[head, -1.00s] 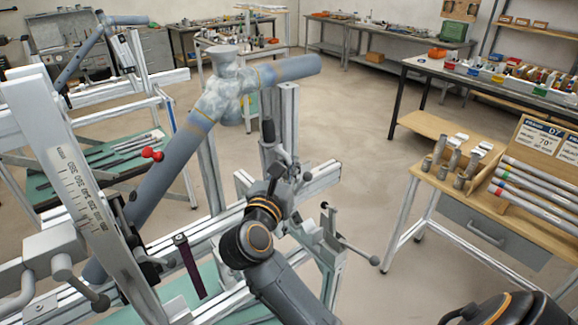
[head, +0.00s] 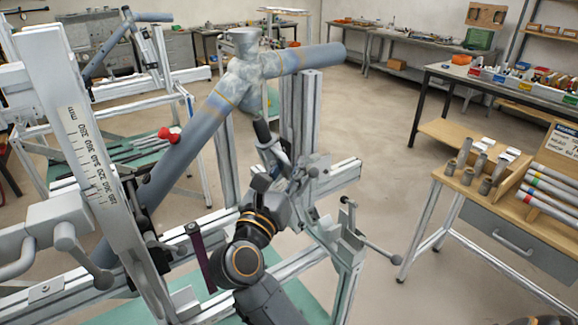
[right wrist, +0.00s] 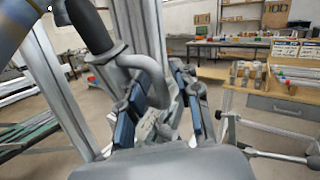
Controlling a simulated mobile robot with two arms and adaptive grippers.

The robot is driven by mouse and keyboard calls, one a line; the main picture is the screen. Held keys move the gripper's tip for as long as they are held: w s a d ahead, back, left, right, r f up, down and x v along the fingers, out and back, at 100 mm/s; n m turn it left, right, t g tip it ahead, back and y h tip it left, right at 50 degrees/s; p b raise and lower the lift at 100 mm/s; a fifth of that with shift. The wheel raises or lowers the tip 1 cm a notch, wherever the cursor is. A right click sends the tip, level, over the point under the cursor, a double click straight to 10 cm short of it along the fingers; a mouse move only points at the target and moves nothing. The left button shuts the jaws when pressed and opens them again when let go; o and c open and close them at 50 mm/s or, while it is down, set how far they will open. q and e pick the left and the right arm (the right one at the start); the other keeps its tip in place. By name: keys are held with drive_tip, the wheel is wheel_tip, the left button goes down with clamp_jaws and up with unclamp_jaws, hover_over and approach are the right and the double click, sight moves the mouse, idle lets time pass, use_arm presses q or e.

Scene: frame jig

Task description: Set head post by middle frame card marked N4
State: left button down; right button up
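A pale post with a millimetre scale (head: 88,160) leans at the left of the jig. A grey tube frame (head: 190,130) rises beside it to a joint under a cup, in front of uprights (head: 300,110). I cannot tell which part is the head post. My right gripper (head: 295,180) is at a clamp lever with a black grip (head: 266,136). In the right wrist view, the lever's bent grey rod (right wrist: 150,68) passes between the blue-padded fingers (right wrist: 160,105), with gaps showing. A card (head: 565,138) is cut off at the right edge; no N4 is readable. My left gripper is out of view.
A wooden bench (head: 450,135) at right holds metal cylinders and colour-banded tubes (head: 545,195). A T-handled screw (head: 372,238) sticks out right of the jig. A red knob (head: 168,133) is on the left. Bare floor (head: 390,140) lies between jig and bench.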

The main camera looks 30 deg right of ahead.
drive_tip(key=shift+r, duration=0.1)
drive_tip(key=v, duration=0.7)
drive_tip(key=shift+s+a, duration=0.2)
